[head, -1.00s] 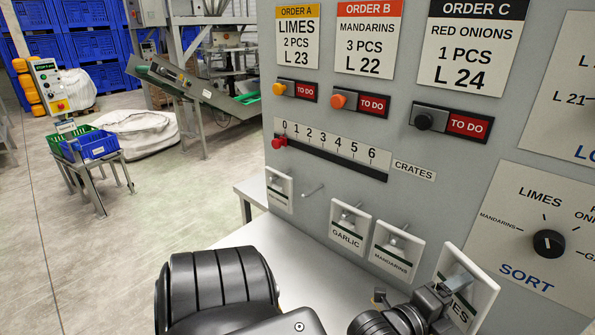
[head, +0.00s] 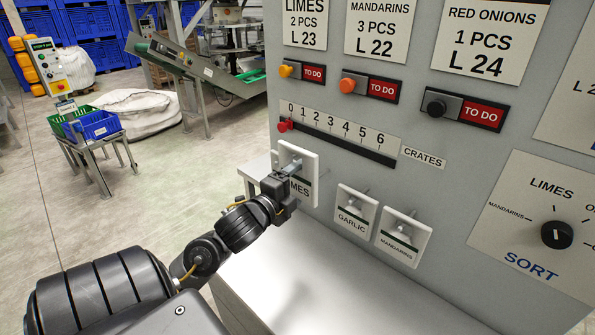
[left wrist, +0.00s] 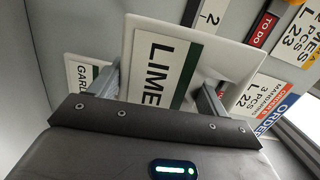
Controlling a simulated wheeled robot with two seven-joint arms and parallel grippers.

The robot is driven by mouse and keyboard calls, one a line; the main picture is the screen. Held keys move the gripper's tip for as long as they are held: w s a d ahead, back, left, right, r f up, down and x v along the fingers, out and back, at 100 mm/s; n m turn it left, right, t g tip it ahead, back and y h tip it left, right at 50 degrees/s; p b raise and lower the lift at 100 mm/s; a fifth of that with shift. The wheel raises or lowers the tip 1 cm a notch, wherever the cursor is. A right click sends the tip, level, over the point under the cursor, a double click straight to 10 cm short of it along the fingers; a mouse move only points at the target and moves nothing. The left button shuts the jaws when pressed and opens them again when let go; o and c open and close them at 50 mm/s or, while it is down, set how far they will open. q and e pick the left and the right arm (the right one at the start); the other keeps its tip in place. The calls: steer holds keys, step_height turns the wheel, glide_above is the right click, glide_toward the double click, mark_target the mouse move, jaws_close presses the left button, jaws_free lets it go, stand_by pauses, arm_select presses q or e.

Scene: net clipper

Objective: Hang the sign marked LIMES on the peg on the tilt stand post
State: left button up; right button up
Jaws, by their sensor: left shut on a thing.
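The LIMES sign (head: 304,166), a white plate with a dark green band, is held in my left gripper (head: 287,176) in front of the grey panel's left part. Only "MES" shows in the head view. In the left wrist view the sign (left wrist: 203,48) stands between the two fingers of the left gripper (left wrist: 163,95), which is shut on it. The stand with a yellow and grey control box (head: 45,68) on a post is far off at the left. A small pale plate (head: 66,106) is below the box; I cannot make out the peg. My right gripper is out of view.
GARLIC (head: 355,214) and MANDARINS (head: 403,237) signs hang on panel pegs right of the held sign. A pale bench (head: 290,275) runs below. Green (head: 75,115) and blue (head: 95,126) crates sit on the stand. Open floor (head: 130,210) lies between.

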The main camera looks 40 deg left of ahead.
arm_select(q)
steer(key=shift+s+a+r+y, duration=0.2)
steer(key=shift+a+r, duration=0.1)
steer(key=shift+a, duration=0.1)
steer(key=shift+s+a+r+y, duration=0.1)
steer(key=shift+a+r+y, duration=0.1)
steer(key=shift+a+r, duration=0.15)
steer(key=shift+f, duration=0.1)
